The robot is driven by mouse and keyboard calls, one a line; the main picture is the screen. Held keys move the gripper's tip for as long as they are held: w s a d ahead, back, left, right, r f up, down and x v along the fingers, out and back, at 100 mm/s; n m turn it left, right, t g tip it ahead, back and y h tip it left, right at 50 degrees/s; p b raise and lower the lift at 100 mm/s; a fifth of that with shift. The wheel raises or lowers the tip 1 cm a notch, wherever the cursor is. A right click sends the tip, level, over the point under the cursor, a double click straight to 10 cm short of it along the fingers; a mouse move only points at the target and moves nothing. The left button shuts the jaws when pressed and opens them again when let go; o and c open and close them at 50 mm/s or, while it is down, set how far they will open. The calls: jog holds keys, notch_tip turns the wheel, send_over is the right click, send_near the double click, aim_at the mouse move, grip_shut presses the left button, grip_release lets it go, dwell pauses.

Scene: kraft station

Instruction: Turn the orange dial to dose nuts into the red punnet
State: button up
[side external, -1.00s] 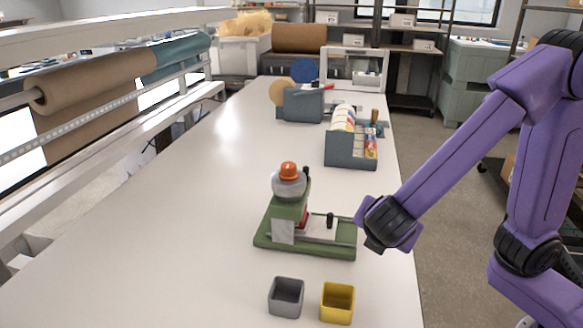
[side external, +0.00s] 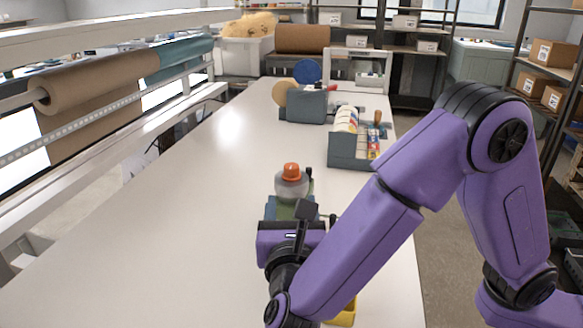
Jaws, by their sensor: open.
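The orange dial (side external: 291,171) tops the round clear jar of the nut dispenser (side external: 291,188), which stands on the bench. My gripper (side external: 306,211) is open, just in front of and below the dial in the picture, and covers the dispenser's lower body. I cannot see any finger touching the dial. The red punnet is not visible now; my arm and wrist hide the base of the dispenser. Whether there are nuts in the jar is too small to tell.
A yellow punnet (side external: 344,316) shows partly behind my arm at the bottom. The grey tape rack (side external: 347,152) and a grey-blue dispenser with round discs (side external: 305,106) stand further back. The bench's left side (side external: 150,240) is clear.

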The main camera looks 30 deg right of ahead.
aim_at(286, 170)
jog(key=x, duration=1.4)
jog(key=c, duration=0.9)
jog(key=shift+c, duration=0.2)
jog(key=shift+a+m+g+h, duration=0.1)
jog(key=shift+m+g+h, duration=0.2)
jog(key=shift+m+h, duration=0.15)
jog(key=m+g+h, duration=0.4)
jog(key=g, duration=0.1)
jog(key=shift+h, duration=0.35)
jog(key=shift+m+g+h, duration=1.1)
jog(key=shift+m+g, duration=0.85)
jog(key=shift+g, duration=0.65)
